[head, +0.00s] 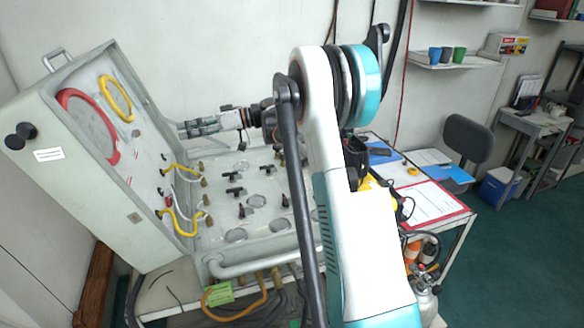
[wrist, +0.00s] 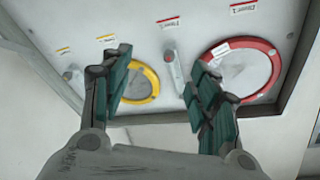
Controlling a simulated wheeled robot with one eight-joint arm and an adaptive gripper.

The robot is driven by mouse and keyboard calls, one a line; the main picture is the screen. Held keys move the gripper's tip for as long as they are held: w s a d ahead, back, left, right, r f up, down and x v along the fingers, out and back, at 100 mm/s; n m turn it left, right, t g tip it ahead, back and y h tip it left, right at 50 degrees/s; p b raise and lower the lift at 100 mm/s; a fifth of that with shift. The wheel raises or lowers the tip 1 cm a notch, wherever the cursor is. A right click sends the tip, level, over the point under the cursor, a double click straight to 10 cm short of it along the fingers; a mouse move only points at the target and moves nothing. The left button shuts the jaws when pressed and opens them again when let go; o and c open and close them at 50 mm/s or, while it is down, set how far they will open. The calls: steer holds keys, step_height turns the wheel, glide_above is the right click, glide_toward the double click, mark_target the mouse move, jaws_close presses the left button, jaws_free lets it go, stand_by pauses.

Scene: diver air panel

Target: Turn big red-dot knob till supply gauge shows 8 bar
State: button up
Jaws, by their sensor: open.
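The open grey case shows a red-ringed gauge (head: 88,126) and a yellow-ringed gauge (head: 115,98) on its upright lid. Both also show in the wrist view, the red one (wrist: 243,70) at right and the yellow one (wrist: 140,83) in the middle. I cannot tell which is the supply gauge, and no needle is readable. Several dark handles (head: 234,191) stand on the lower panel; I cannot make out the red-dot knob among them. My gripper (head: 182,128) is open and empty, pointing left at the lid, above the lower panel. In the wrist view its fingers (wrist: 160,70) are spread.
Yellow hoses (head: 180,223) and brass fittings join lid and panel. A grey bar (head: 262,262) runs along the panel's front edge. A side table (head: 420,200) with papers stands right, a gas cylinder (head: 424,298) below it.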

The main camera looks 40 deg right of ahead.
steer(key=d+f+g+h+p, duration=0.2)
steer(key=d+f+g+h, duration=0.15)
steer(key=d+f, duration=0.3)
steer(key=m+g+h+p, duration=0.4)
steer(key=g+h, duration=0.1)
steer(key=h, duration=0.5)
glide_above(292, 169)
steer(key=f, duration=0.2)
steer(key=shift+n, duration=0.3)
step_height(292, 169, down, 13)
steer(key=shift+f+b, duration=0.2)
steer(key=shift+b, duration=0.45)
steer(key=c, duration=1.1)
